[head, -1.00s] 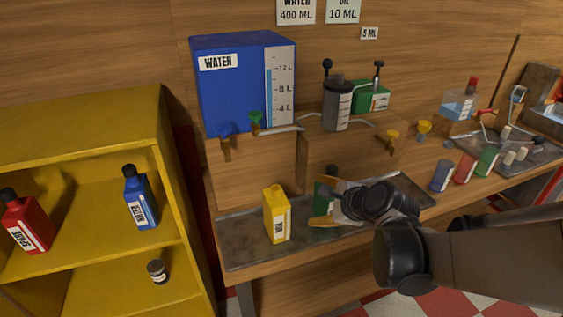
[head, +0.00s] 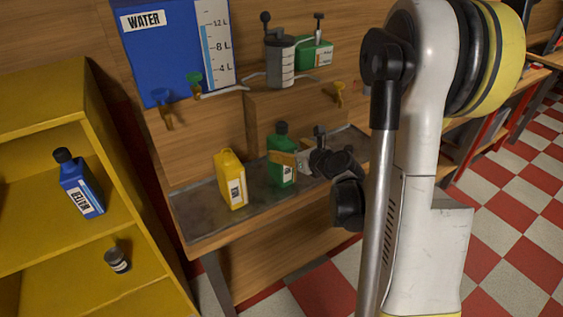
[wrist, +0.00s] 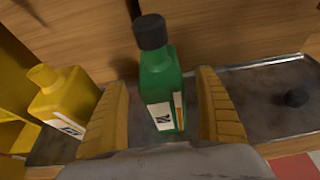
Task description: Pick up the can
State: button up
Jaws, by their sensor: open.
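A green can (head: 281,157) with a dark cap and white label stands upright on the metal tray (head: 196,207). A yellow can (head: 230,180) stands to its left on the same tray. Gaps show on both sides of the can. The yellow can (wrist: 62,105) is outside the left finger.
A wooden wall stands close behind the tray. A yellow shelf (head: 40,105) at the left holds a blue bottle (head: 79,185) and a small dark jar (head: 117,261). A blue water tank (head: 165,60) is above the tray. A small dark object (wrist: 295,97) lies on the tray at right.

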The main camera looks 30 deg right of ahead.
jog(key=b+x, duration=0.1)
jog(key=x, duration=0.3)
jog(key=shift+w+f+b, duration=0.25)
jog(key=shift+f+b, duration=0.05)
jog(key=shift+b, duration=0.1)
jog(key=shift+r, duration=0.1)
jog(key=c, duration=1.5)
